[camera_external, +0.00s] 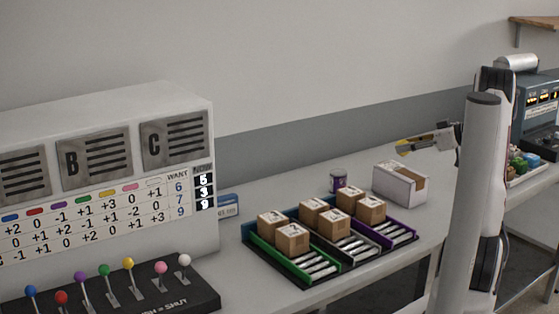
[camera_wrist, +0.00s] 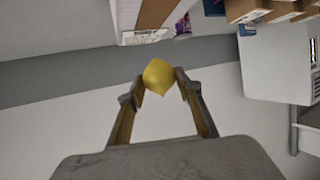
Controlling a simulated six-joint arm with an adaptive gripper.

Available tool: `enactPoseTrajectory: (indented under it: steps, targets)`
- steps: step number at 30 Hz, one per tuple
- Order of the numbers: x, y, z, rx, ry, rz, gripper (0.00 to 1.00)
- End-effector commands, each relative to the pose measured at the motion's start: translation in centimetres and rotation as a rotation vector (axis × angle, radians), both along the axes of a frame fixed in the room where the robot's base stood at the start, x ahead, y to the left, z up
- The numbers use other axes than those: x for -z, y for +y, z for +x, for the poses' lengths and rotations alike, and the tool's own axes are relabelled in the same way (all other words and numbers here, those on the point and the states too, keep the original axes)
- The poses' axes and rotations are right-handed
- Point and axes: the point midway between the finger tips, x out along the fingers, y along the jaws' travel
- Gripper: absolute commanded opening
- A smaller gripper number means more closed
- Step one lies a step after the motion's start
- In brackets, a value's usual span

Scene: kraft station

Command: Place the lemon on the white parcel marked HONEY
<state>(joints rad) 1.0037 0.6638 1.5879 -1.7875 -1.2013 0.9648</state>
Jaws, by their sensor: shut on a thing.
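The yellow lemon (camera_wrist: 158,76) is held between the two fingertips of my gripper (camera_wrist: 160,84) in the wrist view. The white parcel (camera_external: 389,187) with a brown tape strip stands at the back right of the table. A clear gap separates it from my gripper. Part of the parcel shows at the top of the wrist view (camera_wrist: 126,22). I cannot read its marking.
Several small cardboard boxes (camera_external: 292,238) sit on a rack with green, black and purple lanes (camera_external: 385,237). A panel machine (camera_external: 110,170) with coloured levers is on the left. A tray of coloured items (camera_external: 527,165) is at right.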

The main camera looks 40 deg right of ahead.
Motion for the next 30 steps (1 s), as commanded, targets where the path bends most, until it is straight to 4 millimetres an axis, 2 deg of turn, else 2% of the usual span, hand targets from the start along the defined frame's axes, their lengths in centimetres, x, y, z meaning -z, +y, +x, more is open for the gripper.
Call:
enactPoseTrajectory:
  steps: [3,14,24,30]
  targets:
    - [0.7,0.0,0.0,0.001,-0.001,0.001,0.12]
    - [0.9,0.0,0.0,0.001,-0.001,0.000,0.12]
    - [3.9,0.0,0.0,0.001,0.001,0.002,0.12]
    - [4.5,0.0,0.0,0.001,-0.001,-0.001,0.12]
